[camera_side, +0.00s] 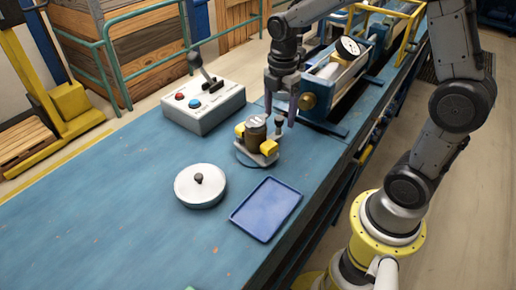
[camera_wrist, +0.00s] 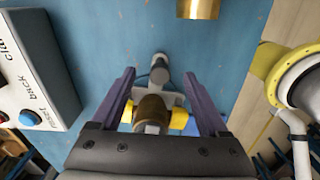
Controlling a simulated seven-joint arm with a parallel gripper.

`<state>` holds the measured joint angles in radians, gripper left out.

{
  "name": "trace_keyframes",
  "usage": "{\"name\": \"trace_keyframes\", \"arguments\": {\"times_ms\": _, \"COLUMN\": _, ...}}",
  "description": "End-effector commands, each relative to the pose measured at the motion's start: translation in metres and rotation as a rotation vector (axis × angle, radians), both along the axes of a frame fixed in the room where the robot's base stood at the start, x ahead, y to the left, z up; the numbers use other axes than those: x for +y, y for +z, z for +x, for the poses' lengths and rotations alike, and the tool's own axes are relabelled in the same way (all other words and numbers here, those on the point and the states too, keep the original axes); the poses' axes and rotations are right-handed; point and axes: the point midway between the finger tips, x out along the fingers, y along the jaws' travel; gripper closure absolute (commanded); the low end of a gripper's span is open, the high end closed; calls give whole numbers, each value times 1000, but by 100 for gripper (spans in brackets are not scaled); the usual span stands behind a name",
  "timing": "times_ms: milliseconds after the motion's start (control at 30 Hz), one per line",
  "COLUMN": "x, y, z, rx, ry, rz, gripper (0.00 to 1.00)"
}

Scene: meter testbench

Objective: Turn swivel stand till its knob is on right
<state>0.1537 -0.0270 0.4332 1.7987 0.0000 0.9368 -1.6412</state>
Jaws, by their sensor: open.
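The swivel stand (camera_side: 268,158) is a small light plate on a dark round base, near the middle of the bench. It bears a brass-brown cylinder (camera_side: 255,132) between yellow blocks. A grey knob on a post (camera_side: 279,121) stands at the plate's far right side in the side view. In the wrist view the knob (camera_wrist: 160,68) is at the far end of the stand, with the cylinder (camera_wrist: 152,115) nearer. My gripper (camera_side: 280,117) is open and points down, its fingers on either side of the knob. In the wrist view the gripper (camera_wrist: 160,75) shows a gap on both sides of the knob.
A white control box (camera_side: 204,105) with buttons and lever stands at left. A meter rig with a brass fitting (camera_side: 308,101) is close on the right. A white round lid-like disc (camera_side: 190,191) and a blue tray (camera_side: 266,209) lie in front. The bench's left front is clear.

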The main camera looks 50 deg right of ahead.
Motion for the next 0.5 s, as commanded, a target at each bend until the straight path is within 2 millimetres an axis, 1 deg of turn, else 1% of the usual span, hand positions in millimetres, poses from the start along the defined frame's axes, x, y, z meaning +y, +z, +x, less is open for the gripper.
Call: {"name": "trace_keyframes", "arguments": {"times_ms": 500, "x": -1, "y": 0, "z": 8, "rx": 0, "ry": 0, "rz": 0, "gripper": 22}}
